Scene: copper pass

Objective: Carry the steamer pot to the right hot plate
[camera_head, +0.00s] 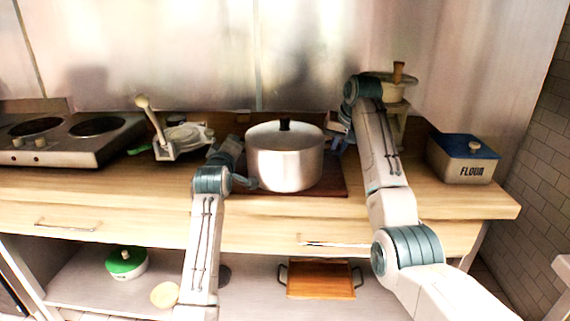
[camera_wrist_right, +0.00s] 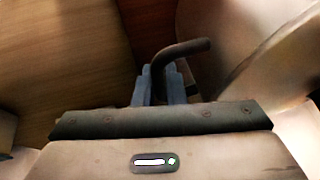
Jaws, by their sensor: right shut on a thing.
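The steamer pot (camera_head: 285,165) is a wide silver pot with a dark lid knob. It stands upright at the middle of the counter, over a dark red-brown board (camera_head: 334,184). My right gripper (camera_head: 338,140) is at the pot's right side. In the right wrist view its fingers (camera_wrist_right: 161,88) are shut on the pot's dark bent handle (camera_wrist_right: 180,50). My left gripper (camera_head: 243,181) is at the pot's left side; its fingers are too hidden to read. The right hot plate (camera_head: 97,127) is a bare black disc on the metal cooker at the far left.
The left hot plate (camera_head: 36,126) is bare. A grey device with a lever (camera_head: 182,138) stands between cooker and pot. A pan-topped stand (camera_head: 398,92) is behind my right arm. A flour box (camera_head: 463,160) sits at right. A green-lidded pot (camera_head: 126,262) is on the lower shelf.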

